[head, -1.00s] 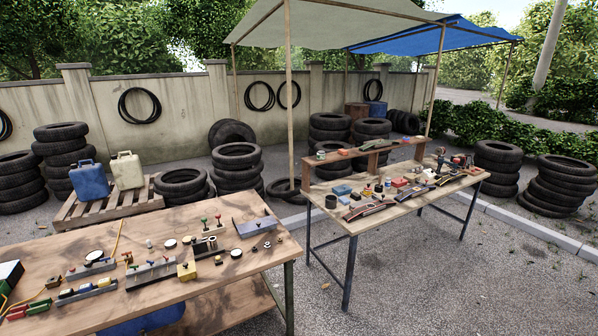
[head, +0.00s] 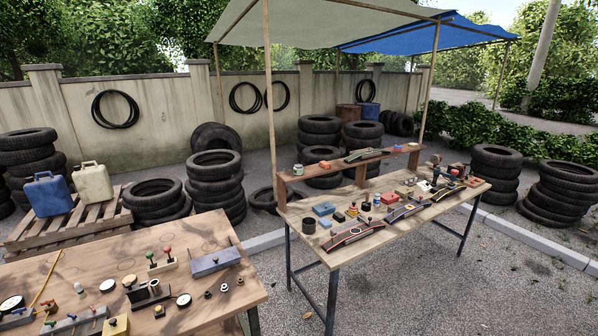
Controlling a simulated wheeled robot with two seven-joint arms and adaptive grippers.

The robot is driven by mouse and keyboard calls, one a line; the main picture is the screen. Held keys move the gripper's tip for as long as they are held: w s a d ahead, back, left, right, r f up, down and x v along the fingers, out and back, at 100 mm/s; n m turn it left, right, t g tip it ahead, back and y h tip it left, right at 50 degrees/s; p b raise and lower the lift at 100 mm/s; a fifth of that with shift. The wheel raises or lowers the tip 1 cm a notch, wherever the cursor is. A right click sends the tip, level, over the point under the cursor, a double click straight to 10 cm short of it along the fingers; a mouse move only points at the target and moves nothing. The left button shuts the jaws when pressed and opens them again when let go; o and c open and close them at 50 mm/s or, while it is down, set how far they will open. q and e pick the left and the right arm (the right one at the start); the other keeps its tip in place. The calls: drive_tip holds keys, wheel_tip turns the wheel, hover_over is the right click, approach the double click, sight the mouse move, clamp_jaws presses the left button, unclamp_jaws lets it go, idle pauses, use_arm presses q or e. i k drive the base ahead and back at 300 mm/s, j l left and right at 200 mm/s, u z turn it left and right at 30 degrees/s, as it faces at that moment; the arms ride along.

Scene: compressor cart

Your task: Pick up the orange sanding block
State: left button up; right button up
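The far workbench (head: 348,254) stands right of centre, with a raised wooden shelf (head: 345,178) along its back. A small orange-red block (head: 324,164) sits on the shelf near its left end. A larger red-topped block (head: 388,198) lies on the bench top among small items. Both are too small for me to tell which is the orange sanding block. A blue block (head: 323,209) lies at the bench's left part. Neither of my grippers shows in the head view.
A nearer workbench (head: 205,228) with gauges, valves and fittings fills the lower left. Canopy poles (head: 270,110) stand by the far bench. Tyre stacks (head: 215,180) and a pallet with two canisters (head: 92,182) stand behind. Gravel (head: 430,290) is clear at the lower right.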

sight(323, 164)
drive_tip(key=i+l+z, duration=0.1)
drive_tip(key=i+l, duration=0.75)
drive_tip(key=i, duration=0.05)
